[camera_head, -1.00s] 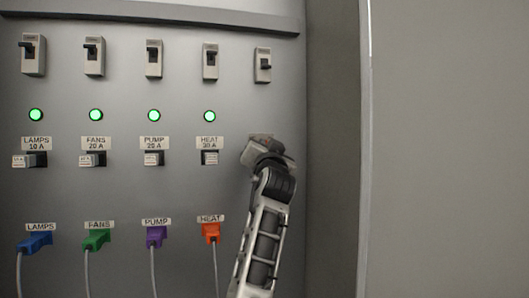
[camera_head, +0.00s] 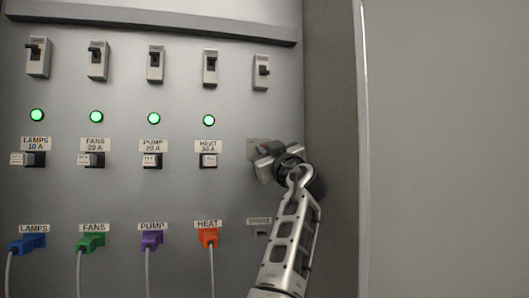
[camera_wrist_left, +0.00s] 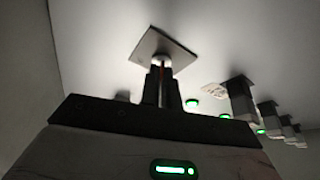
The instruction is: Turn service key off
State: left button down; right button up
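The service key shows in the left wrist view as a pale round barrel (camera_wrist_left: 162,61) on a square plate (camera_wrist_left: 164,46), with a thin red strip below it. My left gripper (camera_wrist_left: 162,86) has its two dark fingers close together on either side of the red strip and appears shut on it. In the head view the left gripper (camera_head: 266,158) is against the panel at the plate (camera_head: 256,146), right of the HEAT 30 A switch. The gripper and wrist hide most of the key there, so I cannot read its angle. My right gripper is not in view.
Several breakers (camera_head: 155,65) line the panel top, above green lamps (camera_head: 154,118) and labelled switches (camera_head: 152,161). Coloured plugs with cables, such as the orange HEAT plug (camera_head: 208,236), hang below. A cabinet side wall (camera_head: 333,110) stands close to the right of my arm.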

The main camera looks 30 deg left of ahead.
pick_arm(q)
jog(key=shift+n+g+p, duration=0.3)
jog(key=shift+n+g, duration=0.3)
jog(key=shift+n, duration=0.8)
jog(key=c, duration=1.6)
grip_release()
jog(key=shift+c, duration=0.2)
